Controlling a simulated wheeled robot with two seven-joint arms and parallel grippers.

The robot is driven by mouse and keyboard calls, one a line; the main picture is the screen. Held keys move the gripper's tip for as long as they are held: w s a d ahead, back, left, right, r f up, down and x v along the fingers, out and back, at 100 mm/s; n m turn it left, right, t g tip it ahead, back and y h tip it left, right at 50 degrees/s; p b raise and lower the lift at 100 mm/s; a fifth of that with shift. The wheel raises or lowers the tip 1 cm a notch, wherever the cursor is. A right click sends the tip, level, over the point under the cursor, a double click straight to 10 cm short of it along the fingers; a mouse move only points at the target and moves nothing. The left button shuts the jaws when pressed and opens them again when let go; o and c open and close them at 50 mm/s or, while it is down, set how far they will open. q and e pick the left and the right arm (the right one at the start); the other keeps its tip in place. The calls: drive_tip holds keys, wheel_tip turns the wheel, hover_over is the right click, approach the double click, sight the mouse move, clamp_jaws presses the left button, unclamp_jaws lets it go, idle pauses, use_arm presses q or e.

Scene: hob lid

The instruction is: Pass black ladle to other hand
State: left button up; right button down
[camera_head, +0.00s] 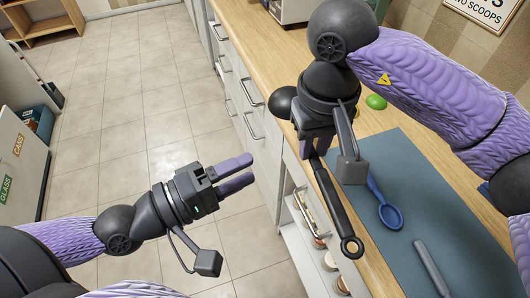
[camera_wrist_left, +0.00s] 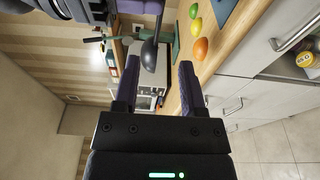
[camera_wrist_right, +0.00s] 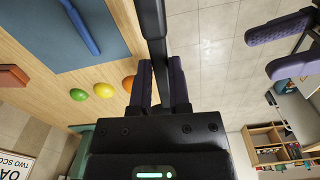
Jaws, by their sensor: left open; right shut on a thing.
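The black ladle is held by my right gripper (camera_head: 314,146) over the counter's front edge. In the head view its handle (camera_head: 336,205) slants down to a ringed end, and its round bowl (camera_head: 283,102) shows on the other side of the gripper. In the right wrist view the handle (camera_wrist_right: 152,22) runs between the closed fingers. My left gripper (camera_head: 248,172) is open and empty, over the floor left of the ladle and apart from it. In the left wrist view the ladle's bowl (camera_wrist_left: 149,55) appears between the open fingers, farther off.
A blue-grey mat (camera_head: 400,160) lies on the wooden counter (camera_head: 258,62), with a blue spoon (camera_head: 386,212) and a grey utensil (camera_head: 431,266). A green fruit (camera_head: 376,101) sits near the mat; yellow (camera_wrist_right: 104,90) and orange ones are beside it. The floor around my left gripper is clear.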

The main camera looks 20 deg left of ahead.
use_arm(q)
drive_tip(key=x, duration=1.2)
drive_tip(key=shift+f, duration=0.1)
clamp_jaws()
use_arm(e)
drive_tip(key=c, duration=0.5)
unclamp_jaws()
